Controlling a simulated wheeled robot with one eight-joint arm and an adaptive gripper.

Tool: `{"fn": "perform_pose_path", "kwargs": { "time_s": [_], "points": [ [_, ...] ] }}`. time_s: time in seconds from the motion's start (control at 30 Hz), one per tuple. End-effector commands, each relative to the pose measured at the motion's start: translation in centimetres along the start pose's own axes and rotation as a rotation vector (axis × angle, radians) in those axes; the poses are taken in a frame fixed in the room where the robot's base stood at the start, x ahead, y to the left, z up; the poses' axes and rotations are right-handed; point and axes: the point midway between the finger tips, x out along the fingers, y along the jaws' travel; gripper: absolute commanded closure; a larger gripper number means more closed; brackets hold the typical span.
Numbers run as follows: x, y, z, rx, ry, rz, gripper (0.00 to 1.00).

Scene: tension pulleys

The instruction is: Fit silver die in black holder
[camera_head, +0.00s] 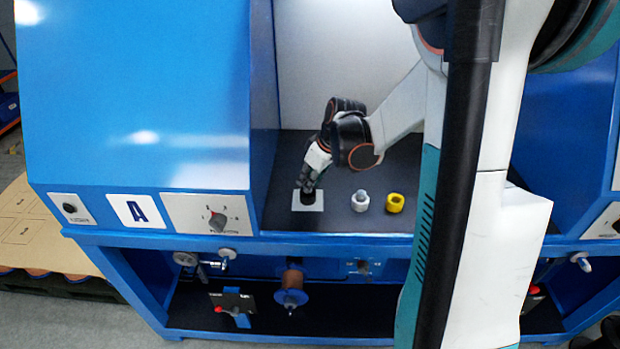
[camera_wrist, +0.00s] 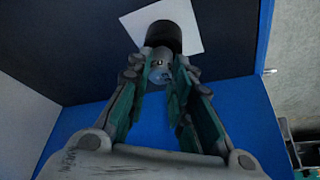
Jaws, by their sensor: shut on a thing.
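The black holder (camera_head: 307,197) stands on a white square plate (camera_head: 297,207) on the dark shelf. In the wrist view the black holder (camera_wrist: 165,37) is a short dark cylinder on the white plate (camera_wrist: 190,14). My gripper (camera_head: 313,178) is directly over the holder, pointing down. In the wrist view my gripper (camera_wrist: 164,85) is shut on the silver die (camera_wrist: 160,68), a small grey cylinder between the green-padded fingers. The die overlaps the holder's near edge in that view. I cannot tell whether it is seated inside or just above. The fingers hide the die in the head view.
A whitish-grey ringed piece (camera_head: 360,201) and a yellow ringed piece (camera_head: 395,203) stand on the shelf (camera_head: 335,222) right of the plate. A blue side wall (camera_head: 263,110) rises on the left. The shelf's front edge is close to the plate.

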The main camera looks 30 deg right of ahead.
Motion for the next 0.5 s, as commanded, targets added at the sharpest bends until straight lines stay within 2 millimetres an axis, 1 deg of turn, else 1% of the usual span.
{"fn": "perform_pose_path", "kwargs": {
  "time_s": [0.5],
  "points": [
    [1.6, 0.0, 0.7, 0.0, 0.0, 0.0, 1.0]
  ]
}}
